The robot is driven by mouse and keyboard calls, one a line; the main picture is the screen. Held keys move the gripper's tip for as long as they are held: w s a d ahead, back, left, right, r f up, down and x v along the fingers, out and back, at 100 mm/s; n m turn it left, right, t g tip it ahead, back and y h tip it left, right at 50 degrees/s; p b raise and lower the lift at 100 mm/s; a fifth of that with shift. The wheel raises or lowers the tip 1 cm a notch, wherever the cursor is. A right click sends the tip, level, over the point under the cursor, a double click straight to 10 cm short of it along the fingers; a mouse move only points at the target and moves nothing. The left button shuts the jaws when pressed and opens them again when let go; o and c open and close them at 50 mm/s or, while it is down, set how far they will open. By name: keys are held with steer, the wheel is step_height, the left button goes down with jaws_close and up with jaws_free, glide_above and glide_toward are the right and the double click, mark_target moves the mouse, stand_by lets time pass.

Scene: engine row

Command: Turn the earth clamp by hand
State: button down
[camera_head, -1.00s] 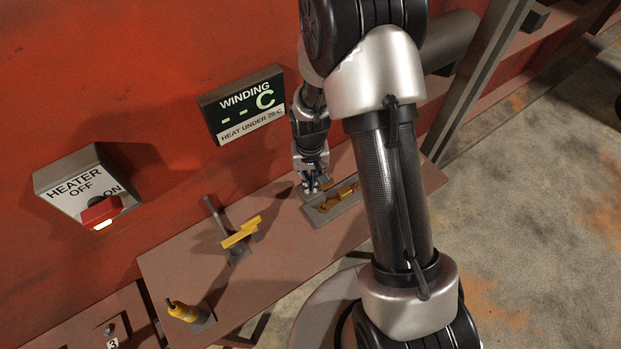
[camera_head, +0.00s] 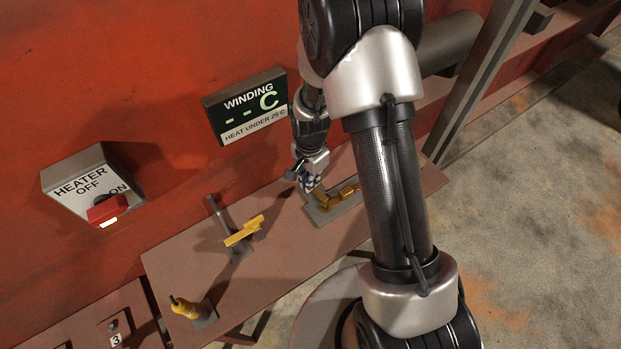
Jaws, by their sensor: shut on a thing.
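A brass-yellow clamp (camera_head: 346,194) sits on a grey plate (camera_head: 344,208) on the brown shelf; I take it to be the earth clamp. My gripper (camera_head: 313,187) is at its left end, pointing down and tilted. It is shut on the clamp's near-left arm, which stands at an angle to the rest of the clamp. The jaws are small in view and partly hide the held end.
A yellow lever (camera_head: 244,231) and a yellow-handled tool (camera_head: 187,308) stand on the brown shelf (camera_head: 275,262) to the left. A heater switch box (camera_head: 80,183) and a winding display (camera_head: 246,106) are on the red wall. My arm covers the shelf's right part.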

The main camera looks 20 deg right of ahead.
steer(key=shift+w+r+m, duration=0.1)
steer(key=shift+w+m, duration=0.1)
steer(key=shift+m, duration=0.9)
steer(key=c, duration=1.8)
jaws_free()
steer(key=shift+s, duration=0.15)
step_height(320, 180, up, 12)
